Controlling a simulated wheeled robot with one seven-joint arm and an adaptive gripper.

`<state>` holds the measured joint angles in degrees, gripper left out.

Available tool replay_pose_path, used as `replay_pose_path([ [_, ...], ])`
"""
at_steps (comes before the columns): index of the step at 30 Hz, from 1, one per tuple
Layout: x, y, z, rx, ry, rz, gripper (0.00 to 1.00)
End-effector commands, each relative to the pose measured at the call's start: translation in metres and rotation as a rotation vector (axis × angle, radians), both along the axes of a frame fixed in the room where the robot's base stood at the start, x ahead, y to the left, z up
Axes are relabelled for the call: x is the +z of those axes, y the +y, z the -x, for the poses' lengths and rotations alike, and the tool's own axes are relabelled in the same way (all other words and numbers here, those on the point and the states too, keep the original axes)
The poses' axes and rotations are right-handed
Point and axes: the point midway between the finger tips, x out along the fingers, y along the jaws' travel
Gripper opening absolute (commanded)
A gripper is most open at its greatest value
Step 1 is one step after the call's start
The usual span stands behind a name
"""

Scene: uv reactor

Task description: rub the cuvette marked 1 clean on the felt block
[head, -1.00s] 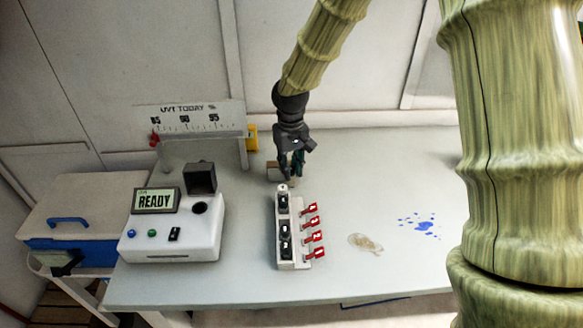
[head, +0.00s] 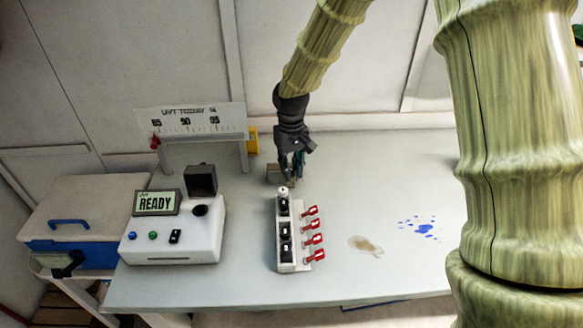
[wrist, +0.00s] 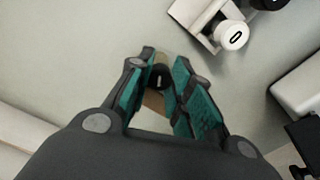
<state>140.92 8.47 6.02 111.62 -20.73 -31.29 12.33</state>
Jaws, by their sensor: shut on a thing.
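My gripper (head: 291,172) points down at the back of the bench, behind the cuvette rack. In the wrist view its teal-padded fingers (wrist: 165,92) are closed around the black-capped cuvette marked 1 (wrist: 160,77). The cuvette's body is mostly hidden below its cap. The brown felt block (head: 273,173) stands on the bench right beside the fingers in the head view. In the wrist view a tan part of the block (wrist: 154,103) shows below and between the fingers. I cannot tell whether the cuvette touches it.
The white rack (head: 299,266) holds black-capped cuvettes and a white-capped one marked 0 (wrist: 232,36); red tags (head: 315,239) stick out rightward. The reactor (head: 190,243) reads READY at left. A gauge board (head: 190,120) stands behind. A brown stain (head: 366,245) and blue spots (head: 424,228) mark the bench.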

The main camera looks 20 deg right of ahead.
Motion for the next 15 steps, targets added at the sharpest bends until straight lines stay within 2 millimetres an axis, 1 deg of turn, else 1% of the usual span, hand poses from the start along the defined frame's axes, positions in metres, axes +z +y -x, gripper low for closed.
replay_pose_path([
  [15, 0.0001, -0.0013, -0.0044, 0.0, 0.0, 0.0, 0.03],
])
